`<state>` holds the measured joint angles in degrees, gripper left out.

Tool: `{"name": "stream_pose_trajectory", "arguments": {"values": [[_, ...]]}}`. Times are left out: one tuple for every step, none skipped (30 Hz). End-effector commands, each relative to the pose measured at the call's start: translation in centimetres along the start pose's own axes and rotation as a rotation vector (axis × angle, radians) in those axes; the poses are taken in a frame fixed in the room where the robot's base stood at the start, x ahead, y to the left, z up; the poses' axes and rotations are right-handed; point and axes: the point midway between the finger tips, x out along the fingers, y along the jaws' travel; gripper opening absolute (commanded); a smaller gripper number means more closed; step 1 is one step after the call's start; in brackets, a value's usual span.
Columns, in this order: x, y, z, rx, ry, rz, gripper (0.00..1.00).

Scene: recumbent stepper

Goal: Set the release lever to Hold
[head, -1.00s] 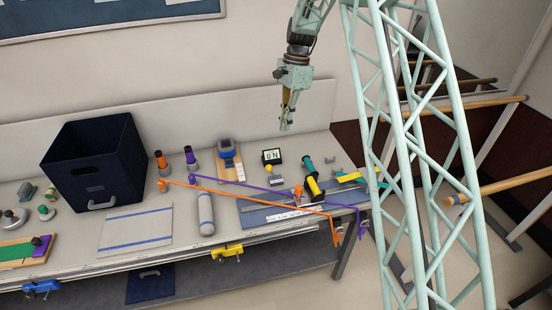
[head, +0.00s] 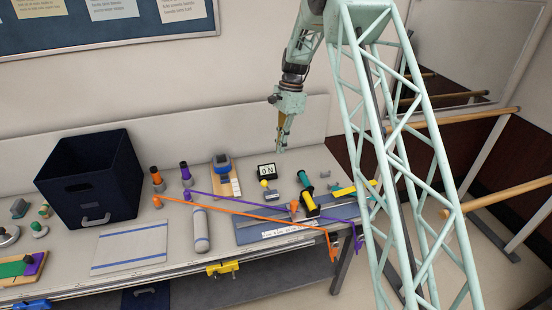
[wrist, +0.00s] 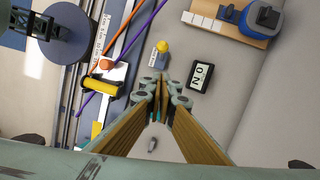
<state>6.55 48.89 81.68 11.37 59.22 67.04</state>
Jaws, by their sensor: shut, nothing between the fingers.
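My gripper (head: 280,150) is shut and empty, pointing down above the bench, just behind and above a small display (head: 266,171) reading "ON". In the wrist view its closed fingertips (wrist: 163,82) are beside that display (wrist: 200,76). A yellow knob (head: 264,184) on a small labelled grey base (head: 271,195) stands in front of the display; the knob also shows in the wrist view (wrist: 162,46). A blue railed plate (head: 250,231) carries an orange knob (head: 294,206) and a dark-and-yellow roller. I cannot tell which knob is the release lever, and the labels are unreadable.
Orange (head: 245,211) and purple (head: 290,200) bands cross the bench near the plate. A blue device on a wooden base (head: 223,179) is left of the display. A dark bin (head: 90,185) stands farther left.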

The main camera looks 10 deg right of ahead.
Motion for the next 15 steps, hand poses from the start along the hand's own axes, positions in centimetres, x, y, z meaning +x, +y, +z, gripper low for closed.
{"name": "stream_pose_trajectory", "arguments": {"values": [[0.3,0.0,0.0,0.0,0.0,0.001,0.0],[0.5,0.0,0.0,0.0,0.0,0.001,0.0],[0.8,0.1,0.0,0.0,-0.001,0.002,0.0],[1.0,0.1,0.0,0.0,-0.001,0.002,0.0],[1.2,0.1,0.0,0.0,-0.001,0.002,0.0],[1.6,0.1,0.0,0.0,-0.001,0.002,0.0],[1.9,0.1,0.0,0.0,-0.001,0.002,0.0],[2.2,0.1,0.0,0.0,-0.001,0.002,0.0],[2.7,0.1,0.0,0.0,-0.001,0.002,0.0],[3.1,0.1,0.0,0.0,-0.001,0.002,0.0],[3.5,0.1,0.0,0.0,-0.001,0.003,0.0],[4.0,0.1,0.0,0.0,-0.001,0.003,0.0],[4.4,0.1,0.0,0.0,-0.001,0.003,0.0],[4.8,0.1,0.0,0.0,-0.001,0.003,0.0],[5.3,0.1,0.0,0.0,-0.001,0.003,0.0]]}}
